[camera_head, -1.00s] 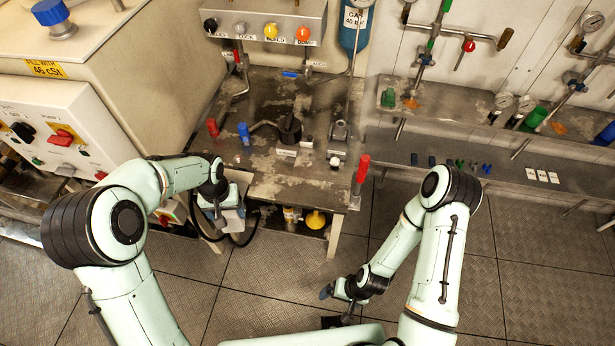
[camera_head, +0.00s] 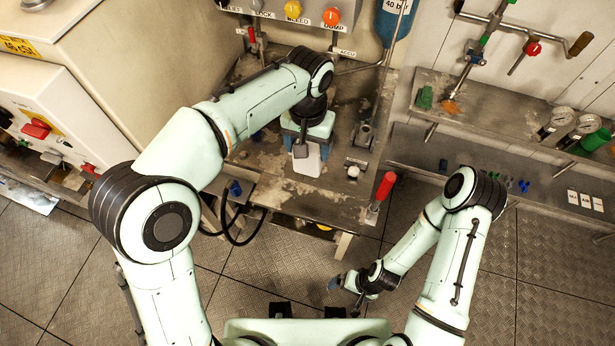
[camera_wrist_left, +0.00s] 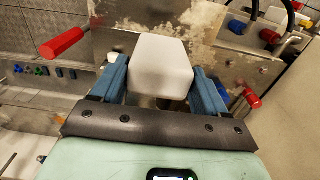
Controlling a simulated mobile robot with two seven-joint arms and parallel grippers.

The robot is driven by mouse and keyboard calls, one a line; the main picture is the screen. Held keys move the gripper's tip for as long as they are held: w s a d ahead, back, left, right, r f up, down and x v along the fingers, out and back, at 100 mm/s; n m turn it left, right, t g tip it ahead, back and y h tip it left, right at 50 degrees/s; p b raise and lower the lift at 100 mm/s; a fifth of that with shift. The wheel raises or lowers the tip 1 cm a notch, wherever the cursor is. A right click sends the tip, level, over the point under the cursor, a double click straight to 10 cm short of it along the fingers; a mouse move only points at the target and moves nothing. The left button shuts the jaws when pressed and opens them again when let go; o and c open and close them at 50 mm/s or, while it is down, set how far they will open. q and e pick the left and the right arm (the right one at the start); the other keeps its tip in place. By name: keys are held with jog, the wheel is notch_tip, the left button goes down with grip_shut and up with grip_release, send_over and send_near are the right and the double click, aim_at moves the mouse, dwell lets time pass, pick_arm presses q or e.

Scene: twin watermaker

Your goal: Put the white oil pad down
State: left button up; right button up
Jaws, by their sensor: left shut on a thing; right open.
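The white oil pad (camera_head: 307,160) is a pale block held over the worn metal bench (camera_head: 330,203). In the left wrist view the pad (camera_wrist_left: 160,66) sits between two blue fingers. My left gripper (camera_head: 306,141) is shut on it and reaches down over the middle of the bench. I cannot tell whether the pad touches the bench top. My left arm and wrist hide part of the bench behind it. My right gripper (camera_head: 336,285) is open and empty, low over the floor in front of the bench.
A red-handled lever (camera_head: 383,189) stands at the bench's right front corner. A small white-topped fitting (camera_head: 353,171) and a metal clamp-like part (camera_head: 363,136) are right of the pad. A black hose (camera_head: 236,235) loops at the bench's left front. The front strip of bench looks clear.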

pick_arm(q)
notch_tip(320, 180, down, 14)
jog(key=b, duration=0.1)
jog(key=shift+w+r, duration=0.15)
jog(key=shift+r, duration=0.1)
pick_arm(e)
jog(key=shift+s+f, duration=0.3)
jog(key=shift+f, duration=0.2)
jog(key=shift+s+f, duration=0.3)
jog(key=shift+f, duration=0.2)
pick_arm(q)
jog(key=o, duration=0.5)
jog(key=shift+f, duration=0.2)
jog(key=o, duration=0.4)
pick_arm(e)
jog(key=shift+f, duration=0.1)
pick_arm(q)
jog(key=shift+r, duration=0.1)
notch_tip(320, 180, up, 12)
jog(key=shift+r+p, duration=0.15)
jog(key=shift+p, duration=0.45)
pick_arm(e)
jog(key=shift+w+r, duration=0.3)
jog(key=shift+r, duration=0.2)
jog(key=shift+w+r, duration=0.3)
jog(key=shift+r, duration=0.2)
